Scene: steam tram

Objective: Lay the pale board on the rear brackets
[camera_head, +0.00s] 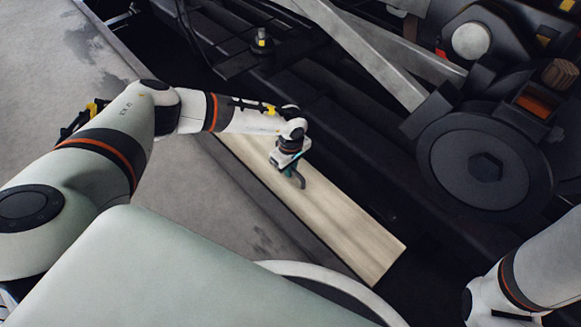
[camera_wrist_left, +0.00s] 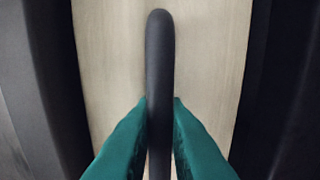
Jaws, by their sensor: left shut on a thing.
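The pale board (camera_head: 345,228) is long and flat and runs diagonally through the middle of the head view, along the dark side of the machine. A dark curved handle (camera_wrist_left: 158,50) stands up from it and fills the middle of the left wrist view, with the board's pale surface (camera_wrist_left: 108,45) behind it. My left gripper (camera_head: 292,172) has its teal fingers on either side of this handle, shut on it, above the board. I cannot make out the rear brackets, nor whether the board rests on anything. My right gripper is outside the picture; only my right arm shows.
A large dark disc (camera_head: 450,160) with a hexagonal hub is at the right. A long pale grey beam (camera_head: 370,55) slants across the top. A small black fitting with a yellow top (camera_head: 262,42) stands upper middle. Bare grey ground (camera_head: 60,70) lies at the left.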

